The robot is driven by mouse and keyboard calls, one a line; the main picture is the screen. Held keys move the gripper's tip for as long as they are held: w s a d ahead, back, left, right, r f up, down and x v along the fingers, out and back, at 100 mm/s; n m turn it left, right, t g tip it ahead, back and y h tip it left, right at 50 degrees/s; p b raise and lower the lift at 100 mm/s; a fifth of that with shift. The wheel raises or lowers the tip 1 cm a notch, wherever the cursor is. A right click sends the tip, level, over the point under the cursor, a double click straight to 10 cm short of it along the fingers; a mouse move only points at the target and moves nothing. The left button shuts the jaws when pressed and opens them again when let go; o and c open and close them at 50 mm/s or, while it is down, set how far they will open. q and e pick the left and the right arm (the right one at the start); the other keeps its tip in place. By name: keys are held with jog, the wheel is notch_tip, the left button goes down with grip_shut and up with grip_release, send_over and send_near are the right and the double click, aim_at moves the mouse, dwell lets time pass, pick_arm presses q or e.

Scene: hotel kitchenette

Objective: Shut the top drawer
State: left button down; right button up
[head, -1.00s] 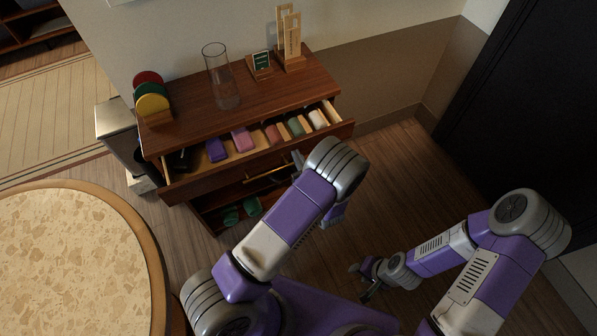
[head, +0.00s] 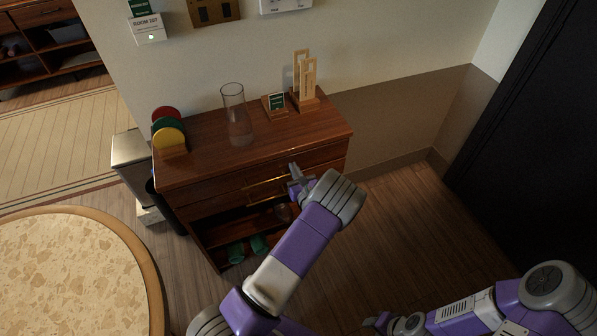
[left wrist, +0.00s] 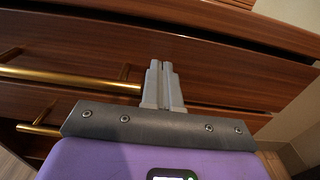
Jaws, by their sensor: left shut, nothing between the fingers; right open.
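The top drawer (head: 225,190) is in the wooden cabinet below the countertop. Its front now sits close under the countertop's edge, and its contents are hidden. In the left wrist view the drawer front (left wrist: 225,75) has a dark gap above it; I cannot tell whether it is fully flush. My left gripper (head: 295,172) is shut and empty, its fingertips at the drawer front, right of a brass handle (left wrist: 70,79). The fingers also show in the left wrist view (left wrist: 161,68). My right gripper (head: 377,321) is open, low at the bottom edge, away from the cabinet.
On the countertop (head: 205,135) stand a glass vase (head: 237,115), coloured discs in a holder (head: 170,135), a small green sign (head: 276,102) and a wooden stand (head: 306,85). Green cups (head: 258,244) are on the lower shelf. A round table (head: 75,270) is at left. Floor right is clear.

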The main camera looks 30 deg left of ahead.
pick_arm(q)
jog(key=shift+w+a+r, duration=0.1)
jog(key=shift+a+r, duration=0.2)
jog(key=p+v, duration=0.3)
jog(key=v, duration=1.1)
jog(key=shift+d+f, duration=0.3)
jog(key=shift+d, duration=0.05)
